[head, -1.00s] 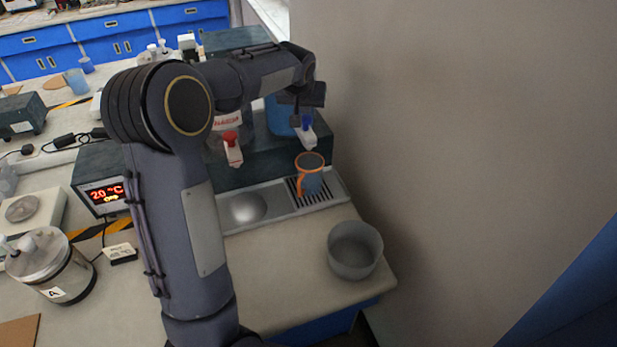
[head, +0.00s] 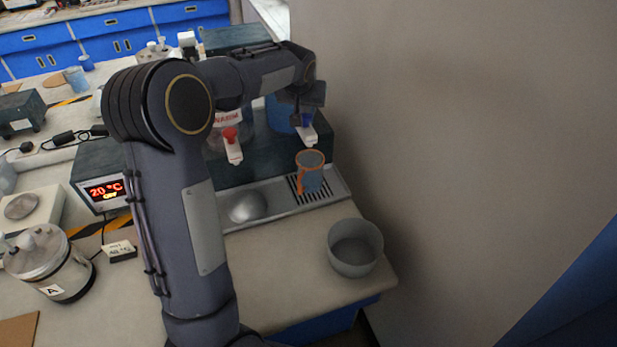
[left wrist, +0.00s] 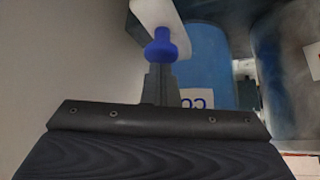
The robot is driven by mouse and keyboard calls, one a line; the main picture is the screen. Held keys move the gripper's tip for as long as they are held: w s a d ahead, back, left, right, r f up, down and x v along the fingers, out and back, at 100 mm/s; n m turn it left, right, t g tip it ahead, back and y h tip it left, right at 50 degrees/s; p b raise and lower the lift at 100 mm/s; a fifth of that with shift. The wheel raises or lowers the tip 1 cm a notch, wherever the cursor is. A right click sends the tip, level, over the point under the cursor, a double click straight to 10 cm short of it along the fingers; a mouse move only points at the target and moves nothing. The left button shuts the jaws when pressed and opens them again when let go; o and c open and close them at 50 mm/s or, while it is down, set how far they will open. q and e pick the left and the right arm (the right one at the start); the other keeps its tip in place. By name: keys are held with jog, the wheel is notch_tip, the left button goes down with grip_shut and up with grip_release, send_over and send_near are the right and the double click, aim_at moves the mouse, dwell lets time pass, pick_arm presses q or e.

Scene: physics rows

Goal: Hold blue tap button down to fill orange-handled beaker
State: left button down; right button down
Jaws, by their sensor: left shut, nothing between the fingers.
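The blue tap button (head: 306,119) sits on top of a white tap at the right end of the dark dispenser (head: 262,160). In the left wrist view the blue button (left wrist: 160,48) is right at the fingertips. My left gripper (head: 303,112) is shut and empty, its tips at the button and partly covering it; I cannot tell whether the button is pressed. The orange-handled beaker (head: 311,181) stands upright on the drip grate (head: 322,195) below this tap, its orange handle at the left. Any stream or fill level is too small to tell. My right gripper is out of view.
A red-topped tap (head: 232,148) is left of the blue one. A grey bowl (head: 355,249) stands at the front right of the counter. A wall (head: 440,140) rises close on the right. A temperature display box (head: 105,188) is at left.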

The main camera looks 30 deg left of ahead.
pick_arm(q)
jog(key=shift+f+b, duration=0.65)
jog(key=shift+f, duration=0.25)
jog(key=shift+r, duration=0.1)
dwell(5.5)
notch_tip(320, 180, up, 5)
jog(key=p, duration=0.4)
jog(key=shift+r, duration=0.15)
dwell(0.5)
